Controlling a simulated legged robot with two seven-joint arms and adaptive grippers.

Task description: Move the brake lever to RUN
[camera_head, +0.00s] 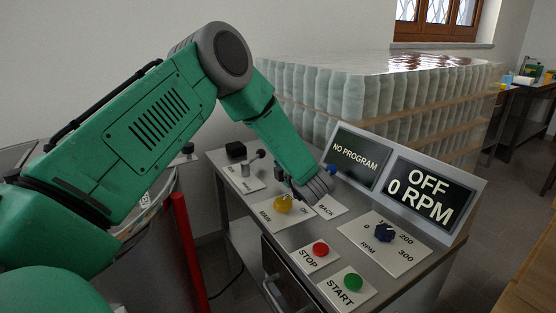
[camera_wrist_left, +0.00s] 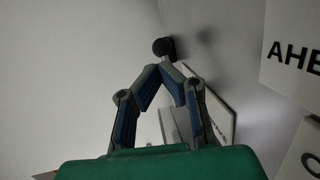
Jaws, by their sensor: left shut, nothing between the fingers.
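The brake lever (camera_head: 247,168) stands on a white plate (camera_head: 250,185) at the far left of the control panel, with RUN lettered on the plate's left side. In the left wrist view its dark round knob (camera_wrist_left: 163,47) is just beyond my fingertips, and the plate (camera_wrist_left: 222,113) shows the end of a word, "KE". My left gripper (camera_head: 279,173) is beside the lever, on its right, above the panel. In the left wrist view its fingers (camera_wrist_left: 167,69) meet at the tips with nothing between them. Whether they touch the knob I cannot tell. My right gripper is not in view.
The screens read NO PROGRAM (camera_head: 357,157) and OFF 0 RPM (camera_head: 428,195). An AHEAD plate (camera_wrist_left: 292,50) is close by in the wrist view.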

